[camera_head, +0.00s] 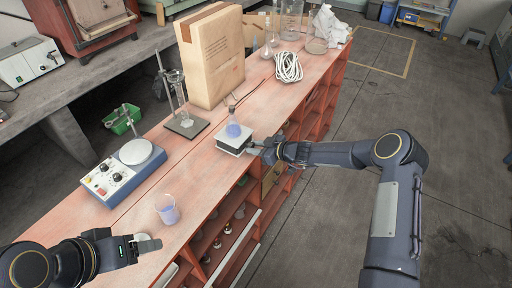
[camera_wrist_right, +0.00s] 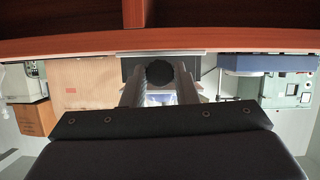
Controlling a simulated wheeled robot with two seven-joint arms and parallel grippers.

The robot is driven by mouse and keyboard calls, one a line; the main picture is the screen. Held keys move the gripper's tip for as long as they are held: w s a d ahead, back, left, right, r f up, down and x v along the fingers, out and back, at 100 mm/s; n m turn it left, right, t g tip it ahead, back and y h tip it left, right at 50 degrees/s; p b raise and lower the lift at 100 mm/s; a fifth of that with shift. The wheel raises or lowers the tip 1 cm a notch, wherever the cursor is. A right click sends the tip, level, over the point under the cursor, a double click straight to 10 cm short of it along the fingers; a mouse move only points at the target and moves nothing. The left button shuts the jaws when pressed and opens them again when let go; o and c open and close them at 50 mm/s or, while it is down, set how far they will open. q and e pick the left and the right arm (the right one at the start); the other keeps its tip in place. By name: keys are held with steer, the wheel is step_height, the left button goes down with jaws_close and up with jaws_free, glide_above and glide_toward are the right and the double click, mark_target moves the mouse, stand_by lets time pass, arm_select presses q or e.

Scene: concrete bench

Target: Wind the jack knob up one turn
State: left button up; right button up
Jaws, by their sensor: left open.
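The small lab jack (camera_head: 232,149) stands near the front edge of the red bench, with a white top and dark body. A flask of bluish liquid (camera_head: 233,130) sits on it. My right gripper (camera_head: 264,147) reaches the jack's right side. In the right wrist view, the round black jack knob (camera_wrist_right: 160,73) lies between the two fingers of my right gripper (camera_wrist_right: 159,85), which appear closed against its sides. My left gripper (camera_head: 148,243) is open and empty, low at the left near the bench's front edge.
A hotplate stirrer (camera_head: 122,168) and a beaker (camera_head: 167,209) stand left of the jack. A stand with glassware (camera_head: 183,122) and a tall cardboard box (camera_head: 212,58) are behind it. A coiled white cable (camera_head: 287,67) lies farther right. Open shelves lie below the bench front.

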steer(key=c, duration=0.3)
steer(key=shift+f+b, duration=0.15)
steer(key=shift+b, duration=0.2)
steer(key=m+g+b, duration=0.1)
steer(key=m+b, duration=0.1)
steer(key=b, duration=0.9)
steer(key=shift+w+f+y, duration=0.1)
steer(key=shift+f+y, duration=0.05)
steer(key=shift+y, duration=0.25)
steer(key=shift+d+r+m+g+b, duration=0.1)
steer(key=shift+r+m+g+b, duration=0.1)
steer(key=shift+m+g+b, duration=0.15)
steer(key=shift+r, duration=0.1)
steer(key=o, duration=1)
